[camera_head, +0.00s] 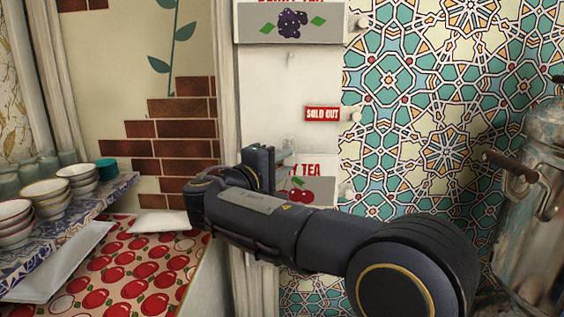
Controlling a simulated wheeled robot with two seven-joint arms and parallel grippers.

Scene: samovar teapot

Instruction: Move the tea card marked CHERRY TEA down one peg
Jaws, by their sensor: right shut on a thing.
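The CHERRY TEA card (325,186) hangs low on the pale board, with red cherries on grey and part of its lettering showing. My right arm crosses in front of it and hides its left and lower parts. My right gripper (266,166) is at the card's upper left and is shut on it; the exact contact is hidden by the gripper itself. A pale peg (289,143) shows just above the card. Another peg (290,57) is higher on the board and bare. My left gripper is not in view.
A BERRY TEA card (290,22) hangs at the top of the board, and a red SOLD OUT sign (322,114) is between the cards. A metal samovar (540,145) stands at the right. Stacked bowls (46,190) are on a tiled shelf at the left.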

